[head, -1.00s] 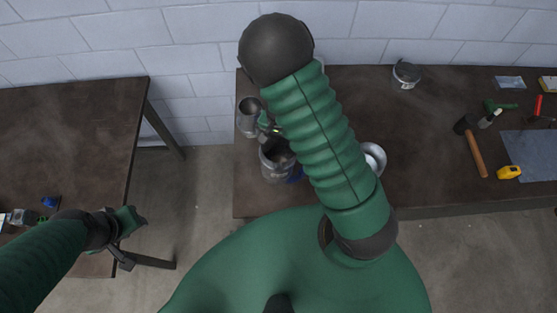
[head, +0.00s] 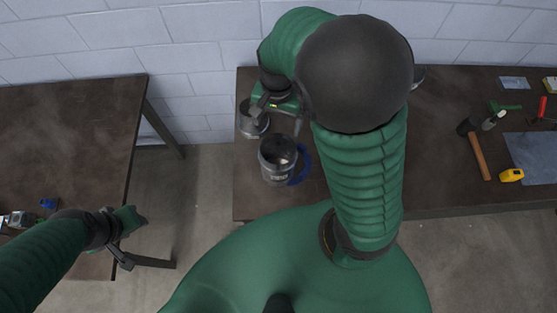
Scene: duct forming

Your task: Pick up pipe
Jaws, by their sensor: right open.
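A short grey metal cylinder (head: 250,122), which looks like a pipe piece, stands near the left end of the right-hand table. A larger grey metal can-like cylinder (head: 277,162), open at the top, stands just in front of it with a blue part (head: 302,165) at its right side. I cannot tell which one is the pipe. My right gripper (head: 277,112) is open above the table, over the right edge of the small cylinder and behind the larger one. Contact cannot be judged. My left gripper (head: 130,226) is beside the left table, away from both; its opening is unclear.
The right-hand table (head: 440,185) also holds a hammer (head: 477,152), a yellow tape measure (head: 512,175) and a grey-blue sheet (head: 533,157). The left table (head: 70,140) is mostly bare, with a small blue item (head: 48,203). A floor gap separates the tables. My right arm hides the table's middle.

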